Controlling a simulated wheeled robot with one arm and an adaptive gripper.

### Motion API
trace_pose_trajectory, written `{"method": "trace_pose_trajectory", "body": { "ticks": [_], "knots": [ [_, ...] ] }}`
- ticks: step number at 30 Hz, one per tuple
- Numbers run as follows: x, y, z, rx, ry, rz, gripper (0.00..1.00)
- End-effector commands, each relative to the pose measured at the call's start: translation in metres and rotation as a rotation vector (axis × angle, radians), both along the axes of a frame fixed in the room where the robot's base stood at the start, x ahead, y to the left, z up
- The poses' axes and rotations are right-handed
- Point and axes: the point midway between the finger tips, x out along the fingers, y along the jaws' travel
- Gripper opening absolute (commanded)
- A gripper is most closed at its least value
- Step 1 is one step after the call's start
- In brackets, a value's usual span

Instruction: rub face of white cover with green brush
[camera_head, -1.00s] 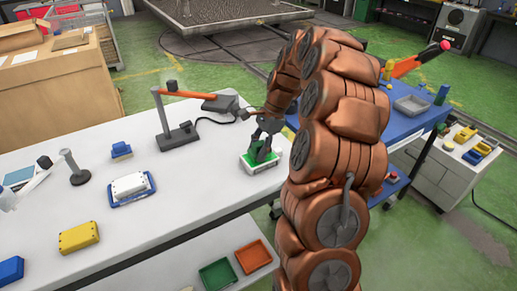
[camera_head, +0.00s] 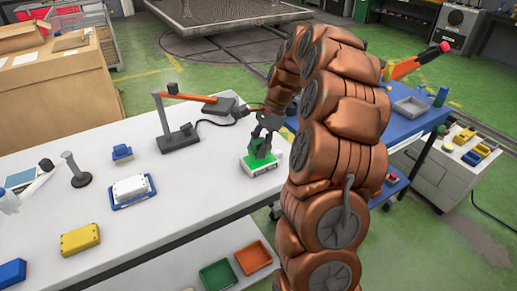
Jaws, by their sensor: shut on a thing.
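My gripper (camera_head: 266,128) points down near the right end of the white table. It is shut on a small green piece, the green brush (camera_head: 260,149). Below it on the table is a low block with white sides and a green top (camera_head: 262,164). The brush appears to be against that green top; the fingers partly hide the contact. A white cover (camera_head: 130,187) lies to the left on a blue-rimmed base, apart from my gripper, with its top face bare.
A lamp-like stand (camera_head: 178,138) with an orange arm stands just left of my gripper. A blue brush-like block (camera_head: 122,153) and a yellow block (camera_head: 80,239) are on the white table (camera_head: 190,195). Table space between the white cover and the green-topped block is clear.

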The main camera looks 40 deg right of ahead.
Motion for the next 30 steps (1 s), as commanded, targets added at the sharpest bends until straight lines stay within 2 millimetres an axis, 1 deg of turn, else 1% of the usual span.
{"method": "trace_pose_trajectory", "body": {
  "ticks": [3,21,30],
  "knots": [
    [0.0,0.0,0.01,0.0,-0.001,0.0,0.15],
    [0.0,0.0,0.047,0.0,0.001,0.001,0.15],
    [0.0,0.0,0.049,0.001,0.001,0.0,0.15]
  ]
}}
